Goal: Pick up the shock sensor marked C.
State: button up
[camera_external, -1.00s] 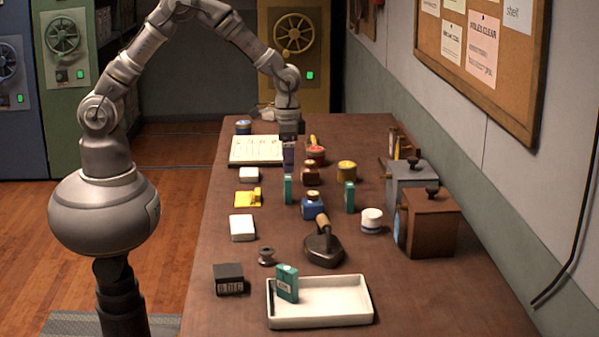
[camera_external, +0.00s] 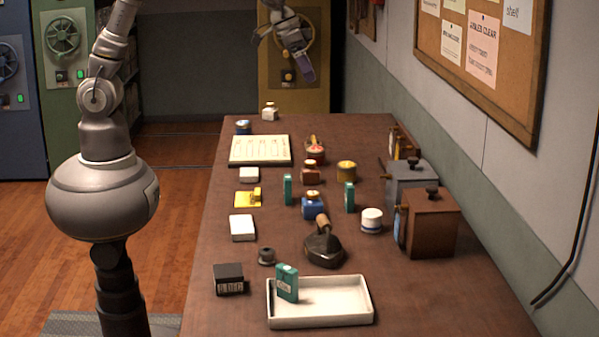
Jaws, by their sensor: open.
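Three slim teal cases look like the shock sensors. One teal case (camera_external: 287,283) stands in the white tray (camera_external: 340,321) at the near end of the table and has a pale label. Another teal case (camera_external: 288,189) stands mid-table, left of a blue bottle (camera_external: 313,207). The third teal case (camera_external: 349,197) stands right of that bottle. I cannot read a letter C on any of them. My gripper (camera_external: 309,76) is open and empty, raised high toward the far end of the table, well away from all three cases.
A dark iron-like tool (camera_external: 325,248) lies behind the tray. Brown (camera_external: 430,225) and grey (camera_external: 408,185) boxes line the right side. A white box (camera_external: 242,228), a yellow item (camera_external: 248,198) and a black block (camera_external: 229,279) stand left. The near right tabletop is clear.

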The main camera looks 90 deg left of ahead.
jog(key=s+r+t+b, duration=0.1)
jog(key=s+r+t, duration=0.2)
jog(key=r, duration=0.6)
jog(key=s+r+t+b, duration=0.2)
jog(key=r, duration=0.7)
jog(key=s+r+t+b, duration=0.2)
jog(key=s+r+t, duration=0.1)
jog(key=r, duration=0.6)
jog(key=shift+s+r+t, duration=0.15)
jog(key=shift+s+t, duration=0.15)
jog(key=shift+s, duration=0.05)
jog(key=s+r, duration=0.1)
jog(key=r, duration=0.1)
jog(key=s+r+t, duration=0.1)
jog(key=s+r, duration=0.1)
jog(key=s+r+t+b, duration=0.1)
jog(key=s+r, duration=0.1)
jog(key=shift+s+r, duration=0.1)
jog(key=shift+r, duration=0.2)
jog(key=c, duration=0.4)
jog(key=shift+f, duration=0.1)
